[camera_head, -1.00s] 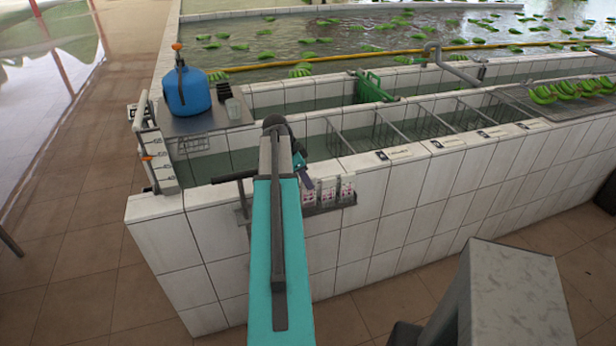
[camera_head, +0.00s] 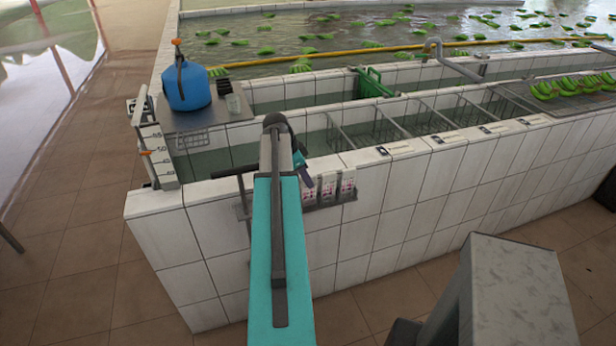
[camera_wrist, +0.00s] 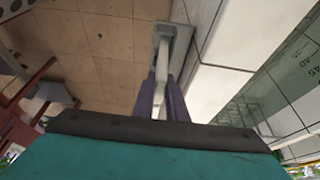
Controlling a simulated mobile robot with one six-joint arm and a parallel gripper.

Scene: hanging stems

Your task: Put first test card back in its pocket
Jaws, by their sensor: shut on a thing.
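My gripper (camera_wrist: 164,104) is shut on a thin pale piece, which looks like a test card (camera_wrist: 163,62), seen nearly edge-on in the wrist view. Beyond the fingertips, a grey frame (camera_wrist: 183,42) by the tiled wall surrounds the far end of this piece. I cannot tell how deep the piece sits in it. In the head view, a grey rack (camera_head: 322,207) on the wall's outer face holds white cards with pink print, such as this one (camera_head: 329,186). My teal arm covers the rack's middle-left part and most of my gripper.
A dark T-shaped handle (camera_head: 233,174) stands by the rack's left end. The white tiled wall (camera_head: 375,215) of the water tank runs off to the right. The tiled floor (camera_head: 75,240) at left is clear.

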